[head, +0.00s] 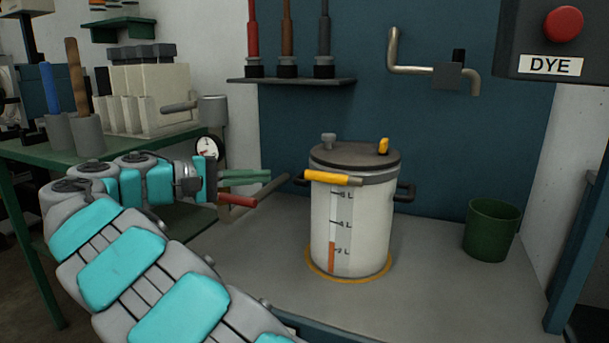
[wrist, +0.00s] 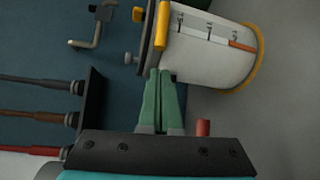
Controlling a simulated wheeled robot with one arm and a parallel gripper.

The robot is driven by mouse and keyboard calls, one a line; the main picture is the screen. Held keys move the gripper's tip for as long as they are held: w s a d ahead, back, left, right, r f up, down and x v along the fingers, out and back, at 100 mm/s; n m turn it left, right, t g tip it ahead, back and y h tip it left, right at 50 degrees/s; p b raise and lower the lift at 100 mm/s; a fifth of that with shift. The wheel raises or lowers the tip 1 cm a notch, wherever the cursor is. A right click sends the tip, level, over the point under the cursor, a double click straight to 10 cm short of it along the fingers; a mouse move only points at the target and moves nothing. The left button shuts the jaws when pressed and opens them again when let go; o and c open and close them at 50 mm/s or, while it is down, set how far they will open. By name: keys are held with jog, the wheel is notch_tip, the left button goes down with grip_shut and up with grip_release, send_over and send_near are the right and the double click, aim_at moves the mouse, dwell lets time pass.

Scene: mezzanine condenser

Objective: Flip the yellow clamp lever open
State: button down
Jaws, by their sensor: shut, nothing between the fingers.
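The yellow clamp lever (head: 333,178) lies roughly level across the front of the white pot (head: 350,225), just below its dark lid (head: 355,157). In the wrist view the lever (wrist: 162,22) runs along the lid edge, beyond my fingertips. My gripper (head: 270,175) has green fingers, shut together and empty. It is left of the pot and pointed toward it, apart from the lever in the head view. In the wrist view my fingertips (wrist: 160,72) appear close to the pot's rim; the exact gap is unclear.
The lid carries a yellow knob (head: 383,146) and a grey knob (head: 328,140). A shelf (head: 290,81) with coloured rods hangs behind. A green bin (head: 491,229) stands at right, and a bent pipe (head: 410,68) is on the wall. The bench in front of the pot is clear.

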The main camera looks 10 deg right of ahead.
aim_at(331, 178)
jog(key=shift+d, duration=0.1)
jog(key=x, duration=1)
jog(key=shift+b, duration=0.4)
jog(key=shift+s, duration=0.2)
